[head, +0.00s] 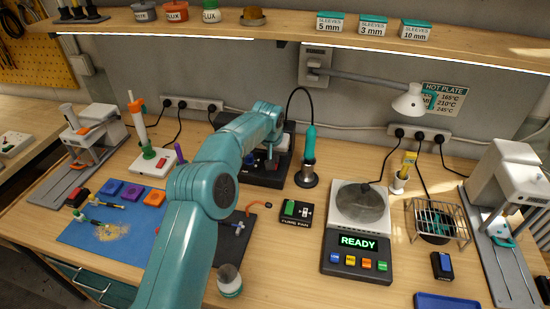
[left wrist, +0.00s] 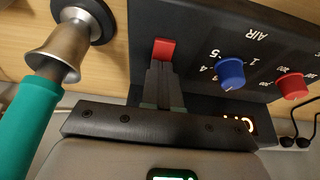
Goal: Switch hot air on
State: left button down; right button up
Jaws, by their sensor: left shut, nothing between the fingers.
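The black hot air station (head: 266,178) stands at the back of the bench, partly behind my left arm in the head view. In the left wrist view its panel (left wrist: 195,25) shows a red switch (left wrist: 164,49), a blue AIR knob (left wrist: 229,73) and a red knob (left wrist: 292,86). Orange digits (left wrist: 240,124) glow on it, partly hidden. My left gripper (left wrist: 159,72) is shut and empty, its tips right at the red switch; I cannot tell whether they touch. The teal hot air handpiece (head: 310,142) stands upright in its holder beside the station. My right gripper is out of view.
A fume fan switch box (head: 296,211) lies in front of the station. A hot plate (head: 357,240) reading READY stands to the right, with a wire rack (head: 438,219) beyond it. A blue mat (head: 105,225) lies at left.

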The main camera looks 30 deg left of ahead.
pick_arm(q)
jog(key=shift+s+d+f+b, duration=0.2)
jog(key=shift+s+f+b, duration=0.4)
jog(key=shift+s+f, duration=0.1)
jog(key=shift+r, duration=0.1)
jog(key=shift+s+r, duration=0.15)
jog(key=shift+r, duration=0.3)
jog(key=b+v, duration=0.1)
jog(key=v, duration=1.5)
jog(key=shift+w+r, duration=0.2)
jog(key=shift+w, duration=0.15)
jog(key=shift+a, duration=0.1)
